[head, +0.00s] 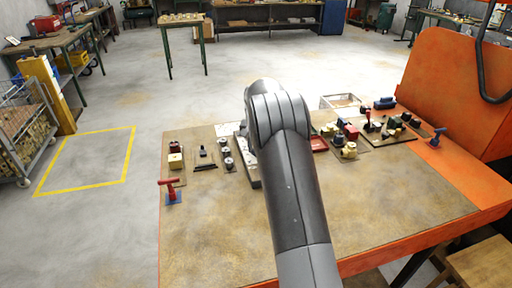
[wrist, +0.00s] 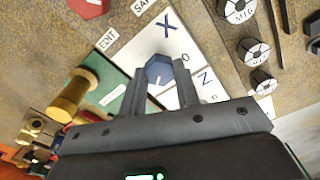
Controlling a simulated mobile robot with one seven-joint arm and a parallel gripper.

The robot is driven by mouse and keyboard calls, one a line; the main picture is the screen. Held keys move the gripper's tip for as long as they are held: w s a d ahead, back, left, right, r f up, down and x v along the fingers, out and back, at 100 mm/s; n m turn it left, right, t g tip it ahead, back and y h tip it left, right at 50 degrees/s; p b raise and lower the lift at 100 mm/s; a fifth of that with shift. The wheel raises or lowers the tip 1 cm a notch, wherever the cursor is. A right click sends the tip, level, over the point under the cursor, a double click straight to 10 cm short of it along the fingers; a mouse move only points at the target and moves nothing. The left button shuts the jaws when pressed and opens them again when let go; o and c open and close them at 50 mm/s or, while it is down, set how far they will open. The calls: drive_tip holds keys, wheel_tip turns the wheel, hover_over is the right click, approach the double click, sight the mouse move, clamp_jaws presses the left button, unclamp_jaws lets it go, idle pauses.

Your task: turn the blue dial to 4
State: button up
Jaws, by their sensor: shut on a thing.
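The blue dial (wrist: 158,70) shows in the wrist view as a blue faceted knob with a pale line on it, on a white panel (wrist: 128,57) with dark letters such as X, O and one like N or Z. My gripper (wrist: 161,78) is shut on the dial, with one finger on each side of it. No number 4 is legible. In the head view my arm hides the dial and my gripper; only part of the pale panel shows left of the arm.
In the head view, a red-handled part (head: 172,190) stands at the table's left. The front of the table (head: 400,225) is clear.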

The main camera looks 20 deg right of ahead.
idle(0.5)
drive_tip(key=o, duration=1)
drive_tip(key=shift+r, duration=0.1)
wheel_tip(320, 180, up, 10)
drive_tip(key=shift+r, duration=0.25)
